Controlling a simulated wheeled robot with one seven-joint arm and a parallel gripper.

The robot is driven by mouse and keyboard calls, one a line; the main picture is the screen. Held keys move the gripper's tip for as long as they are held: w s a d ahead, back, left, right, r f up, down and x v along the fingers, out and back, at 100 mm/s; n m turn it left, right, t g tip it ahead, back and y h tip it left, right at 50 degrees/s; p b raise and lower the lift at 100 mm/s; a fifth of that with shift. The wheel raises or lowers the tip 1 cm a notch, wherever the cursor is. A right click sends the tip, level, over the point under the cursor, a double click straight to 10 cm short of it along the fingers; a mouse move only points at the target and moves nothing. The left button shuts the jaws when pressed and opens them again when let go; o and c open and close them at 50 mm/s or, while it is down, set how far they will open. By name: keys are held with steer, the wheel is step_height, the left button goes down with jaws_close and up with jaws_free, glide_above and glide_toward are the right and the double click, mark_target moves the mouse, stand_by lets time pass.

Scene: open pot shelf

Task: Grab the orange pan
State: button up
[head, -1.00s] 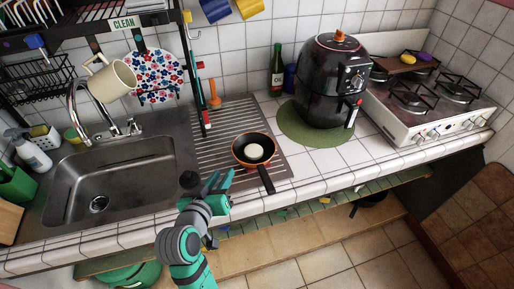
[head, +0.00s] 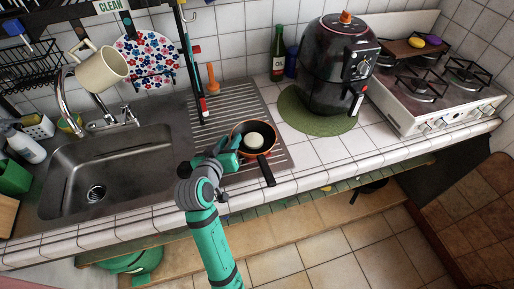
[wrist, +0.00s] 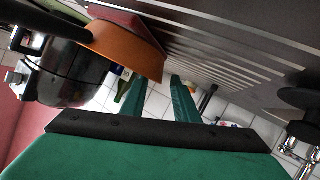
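The orange pan (head: 268,148) sits on the ribbed steel drainboard right of the sink, with a round white thing (head: 255,140) in it. Its black handle (head: 266,171) points toward the counter's front edge. My gripper (head: 229,153) is close to the pan's left side, low over the drainboard. In the wrist view the pan's orange wall (wrist: 128,48) is just beyond the teal fingers (wrist: 157,92), which stand apart with nothing seen between them. The pan's handle (wrist: 32,15) shows at the upper left there. I cannot tell whether a finger touches the pan.
A black air fryer (head: 338,75) stands on a green mat (head: 318,124) to the right, with the stove (head: 440,95) beyond. The steel sink (head: 110,180) is to the left. A rack post (head: 187,60) rises behind the drainboard. Bare counter tiles lie right of the pan.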

steer(key=shift+x, duration=1.45)
steer(key=shift+c, duration=0.4)
jaws_close()
steer(key=shift+f, duration=0.1)
steer(key=shift+f, duration=0.1)
